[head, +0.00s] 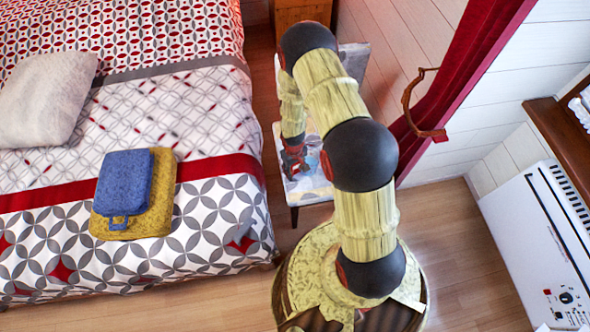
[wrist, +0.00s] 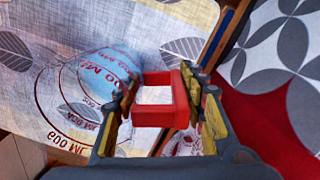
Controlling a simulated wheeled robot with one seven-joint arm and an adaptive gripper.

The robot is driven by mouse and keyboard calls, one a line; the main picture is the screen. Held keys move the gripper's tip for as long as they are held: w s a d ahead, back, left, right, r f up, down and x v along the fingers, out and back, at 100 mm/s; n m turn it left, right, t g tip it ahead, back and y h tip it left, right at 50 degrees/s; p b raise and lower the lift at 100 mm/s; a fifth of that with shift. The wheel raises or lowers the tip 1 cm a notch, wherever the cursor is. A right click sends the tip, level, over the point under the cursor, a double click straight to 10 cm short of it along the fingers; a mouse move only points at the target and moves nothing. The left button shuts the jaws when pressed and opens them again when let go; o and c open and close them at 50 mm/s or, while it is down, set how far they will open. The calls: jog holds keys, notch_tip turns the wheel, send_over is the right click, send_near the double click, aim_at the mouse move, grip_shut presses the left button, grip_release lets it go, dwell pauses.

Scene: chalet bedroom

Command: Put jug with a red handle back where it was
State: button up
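The jug (wrist: 108,68) is clear with a bluish tint and red measuring marks. Its red handle (wrist: 152,120) is a squared loop. In the head view, the jug (head: 312,157) shows small and partly hidden behind my arm. There my gripper (head: 296,165) is beside it, pointing down over a light patterned table (head: 296,190).
The bed (head: 215,120) stands left of the table, with a blue towel (head: 124,180) on a yellow one (head: 162,190) and a pale pillow (head: 45,98). A red curtain (head: 462,75) hangs at right. A white heater (head: 530,235) stands far right. Wooden floor (head: 460,240) is clear between.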

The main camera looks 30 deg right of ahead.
jog(key=o, duration=0.5)
jog(key=shift+c, duration=0.2)
jog(key=shift+r, duration=0.15)
notch_tip(320, 180, up, 12)
jog(key=p, duration=0.5)
jog(key=shift+a, duration=0.15)
notch_tip(320, 180, up, 30)
jog(key=a+t, duration=0.3)
jog(key=s+a+r+t, duration=0.1)
jog(key=s+a+r, duration=0.1)
jog(key=s+r, duration=0.7)
jog(key=s+a+r+m+t, duration=0.1)
jog(key=s+a+r, duration=0.1)
jog(key=s+r, duration=0.8)
jog(key=shift+a+r, duration=0.15)
jog(key=shift+r, duration=0.25)
jog(key=shift+s, duration=0.1)
